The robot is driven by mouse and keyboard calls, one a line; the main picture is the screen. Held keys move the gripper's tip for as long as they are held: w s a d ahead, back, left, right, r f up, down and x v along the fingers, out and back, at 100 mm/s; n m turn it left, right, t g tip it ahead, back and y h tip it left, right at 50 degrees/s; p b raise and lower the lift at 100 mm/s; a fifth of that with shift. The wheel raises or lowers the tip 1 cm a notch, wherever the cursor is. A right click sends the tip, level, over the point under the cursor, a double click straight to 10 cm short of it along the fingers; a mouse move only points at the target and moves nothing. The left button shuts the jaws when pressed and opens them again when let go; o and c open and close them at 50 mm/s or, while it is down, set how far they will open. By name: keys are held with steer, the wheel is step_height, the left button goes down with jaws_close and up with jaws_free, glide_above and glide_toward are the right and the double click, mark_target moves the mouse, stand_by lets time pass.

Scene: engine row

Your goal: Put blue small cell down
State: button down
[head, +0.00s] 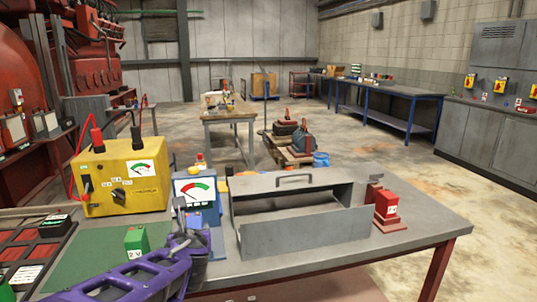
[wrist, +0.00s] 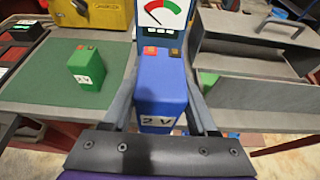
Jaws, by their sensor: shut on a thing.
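The blue small cell (wrist: 160,90) is a blue block marked 2 V, with one red and one brown terminal on top. In the wrist view it is between the two fingers of my gripper (wrist: 163,100), which is shut on it. In the head view my gripper (head: 193,236) is over the front edge of the bench, and the cell is hard to tell from the blue meter unit (head: 205,212) behind it. That meter unit, with a red-green dial, also shows just beyond the cell in the wrist view (wrist: 168,20). I cannot tell whether the cell touches it.
A green cell (head: 136,241) stands on a green mat (head: 90,255) to the left. A yellow tester (head: 125,178) stands behind the mat. A grey open toolbox (head: 300,235) is to the right, with a red block (head: 388,203) past it. A slotted tray (head: 28,250) lies far left.

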steer(key=shift+s+d+r, duration=0.1)
steer(key=shift+s+d, duration=0.1)
steer(key=shift+s, duration=0.1)
steer(key=d+f+m+h+p, duration=0.1)
steer(key=d+m+h+p, duration=0.2)
steer(key=d, duration=2.8)
steer(key=m+h, duration=0.3)
steer(key=h, duration=0.1)
steer(key=shift+d+f, duration=0.15)
steer(key=shift+f, duration=0.2)
steer(key=shift+w, duration=0.15)
